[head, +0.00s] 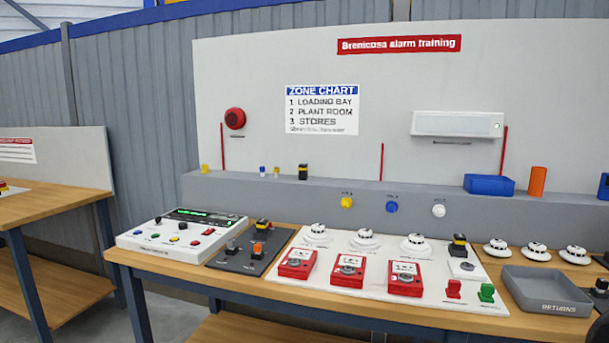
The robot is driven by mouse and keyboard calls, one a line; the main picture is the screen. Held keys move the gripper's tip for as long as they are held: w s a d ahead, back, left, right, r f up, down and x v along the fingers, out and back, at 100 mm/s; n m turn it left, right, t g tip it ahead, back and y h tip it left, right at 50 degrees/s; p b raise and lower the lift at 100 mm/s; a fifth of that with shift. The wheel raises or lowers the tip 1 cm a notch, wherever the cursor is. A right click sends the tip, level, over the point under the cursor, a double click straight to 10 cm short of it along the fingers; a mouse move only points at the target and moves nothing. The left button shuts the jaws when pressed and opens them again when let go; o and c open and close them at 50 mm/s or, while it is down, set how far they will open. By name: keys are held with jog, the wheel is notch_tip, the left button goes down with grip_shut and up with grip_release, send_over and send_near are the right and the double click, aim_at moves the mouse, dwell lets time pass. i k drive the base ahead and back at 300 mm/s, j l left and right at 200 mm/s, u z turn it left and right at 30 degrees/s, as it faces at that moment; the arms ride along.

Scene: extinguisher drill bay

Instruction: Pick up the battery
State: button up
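A small upright black block with a yellow band (303,172) stands on the grey ledge behind the bench; it looks like the battery, but it is too small to be sure. Similar black-and-yellow blocks sit on the dark switch plate (263,225) and at the right of the white detector board (458,242). My gripper is not recognisable in the head view. A dark shape at the bottom right corner is cut off, and I cannot tell what it is.
The wooden bench (130,258) holds a white control panel (180,236), red call points (348,270), white detectors (415,243) and a grey returns tray (530,285). A blue bin (489,184) and orange cylinder (537,181) stand on the ledge (420,198). Another table (50,208) is left.

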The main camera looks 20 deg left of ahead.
aim_at(303, 169)
jog(key=z, duration=1.35)
jog(key=u, duration=2.1)
jog(key=i+j+z, duration=0.2)
jog(key=i+j, duration=0.25)
jog(key=i, duration=0.35)
jog(key=i+j+z, duration=0.2)
jog(key=i+j, duration=0.4)
jog(key=i, duration=0.15)
